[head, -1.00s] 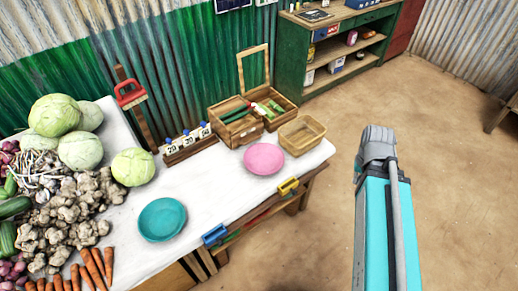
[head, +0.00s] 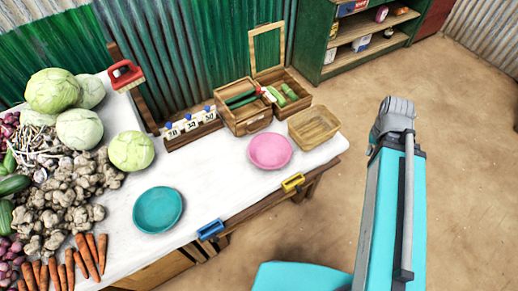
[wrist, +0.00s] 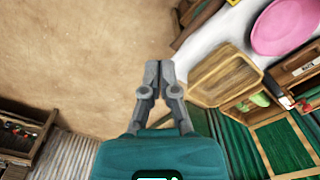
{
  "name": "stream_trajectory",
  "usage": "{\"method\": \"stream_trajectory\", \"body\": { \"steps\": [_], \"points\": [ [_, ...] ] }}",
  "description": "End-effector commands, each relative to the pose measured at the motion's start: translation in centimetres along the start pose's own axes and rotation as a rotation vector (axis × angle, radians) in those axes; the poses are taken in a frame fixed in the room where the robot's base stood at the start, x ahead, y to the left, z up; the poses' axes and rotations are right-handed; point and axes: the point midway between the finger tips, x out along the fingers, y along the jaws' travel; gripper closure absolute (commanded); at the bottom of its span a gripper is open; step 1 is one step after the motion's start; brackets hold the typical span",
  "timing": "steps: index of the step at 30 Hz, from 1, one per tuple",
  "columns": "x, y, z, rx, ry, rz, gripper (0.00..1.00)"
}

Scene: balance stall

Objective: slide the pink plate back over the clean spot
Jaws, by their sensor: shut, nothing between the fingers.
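The pink plate (head: 270,151) lies on the white table top (head: 230,180), near its right end, in the head view. It also shows at the upper right of the wrist view (wrist: 285,26). No clean spot can be made out on the table top. My gripper (wrist: 160,64) is shut and empty in the wrist view. It is over the bare floor beside the table's end, apart from the plate. In the head view my arm stands to the right of the table, and the fingers cannot be made out there.
A teal plate (head: 158,210) lies left of the pink one. A wooden basket (head: 314,127) and an open wooden box (head: 243,113) stand behind the pink plate. A yellow clip (head: 293,182) and a blue clip (head: 210,229) sit on the front edge. Vegetables fill the left end.

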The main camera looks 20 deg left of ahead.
Motion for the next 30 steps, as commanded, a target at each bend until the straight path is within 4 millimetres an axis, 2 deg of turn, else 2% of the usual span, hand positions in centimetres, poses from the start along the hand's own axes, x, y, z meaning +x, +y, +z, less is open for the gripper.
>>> {"method": "stream_trajectory", "body": {
  "steps": [8, 14, 20, 23, 30],
  "points": [
    [0.1, 0.0, -0.1, 0.001, 0.0, 0.0, 1.0],
    [1.1, -1.2, -1.0, 0.025, -0.004, -0.009, 1.0],
    [3.8, -5.1, -3.5, 0.1, -0.019, -0.034, 1.0],
    [5.6, -8.0, -5.0, 0.162, -0.034, -0.051, 1.0],
    [10.2, -16.7, -8.3, 0.338, -0.09, -0.086, 1.0]
  ]
}}
